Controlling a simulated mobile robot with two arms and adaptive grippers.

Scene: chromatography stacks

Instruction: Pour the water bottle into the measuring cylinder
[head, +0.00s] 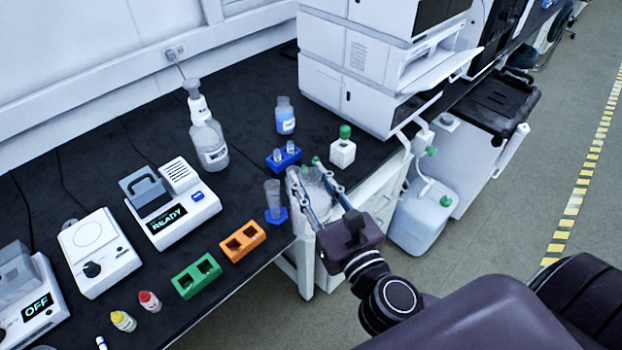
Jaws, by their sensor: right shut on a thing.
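My right gripper (305,170) is at the front right edge of the bench, shut on a clear container (313,187) between its fingers. The fingers partly hide this container, so I cannot read a label or tell if it is the water bottle. A clear measuring cylinder (273,196) with a blue base stands upright just left of the gripper, apart from it. A clear spray-type bottle (209,148) with a white top and a label stands further back on the bench. My left gripper is not in view.
Orange (242,241) and green (196,275) racks lie front left. A white instrument stack (362,62) stands at the back right.

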